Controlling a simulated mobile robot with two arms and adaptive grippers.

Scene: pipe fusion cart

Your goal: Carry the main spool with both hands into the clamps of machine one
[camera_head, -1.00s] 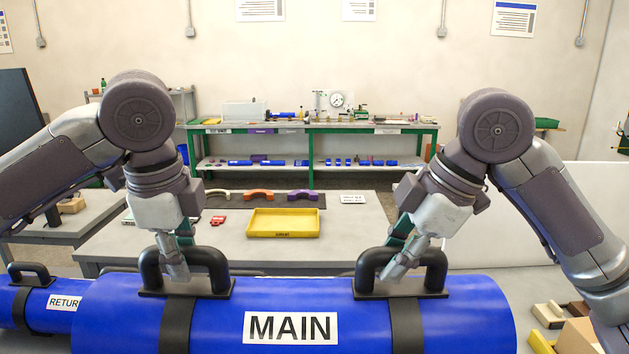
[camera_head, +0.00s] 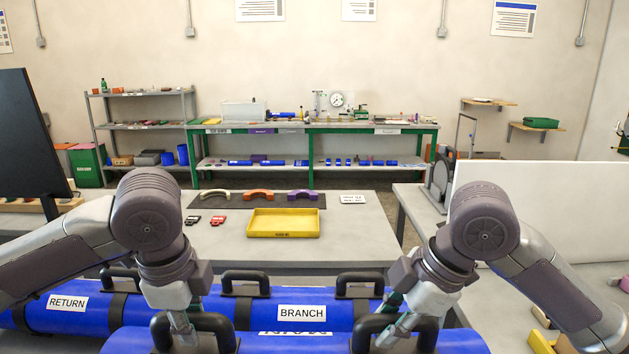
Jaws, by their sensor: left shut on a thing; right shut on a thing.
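The main spool (camera_head: 285,345) is a thick blue pipe with black handles, lying level across the bottom edge of the picture. Its lower part is out of view, and only the top of its white label shows. My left gripper (camera_head: 183,328) is shut on its left handle (camera_head: 222,328). My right gripper (camera_head: 392,332) is shut on its right handle (camera_head: 427,335). The clamps of machine one are not recognisable in this view.
The blue branch spool (camera_head: 390,303) lies just behind the main spool, and the return spool (camera_head: 35,312) is at left. Beyond stands a grey table (camera_head: 360,235) with a yellow tray (camera_head: 283,235). A white panel (camera_head: 560,200) stands at right, a dark screen (camera_head: 30,140) at left.

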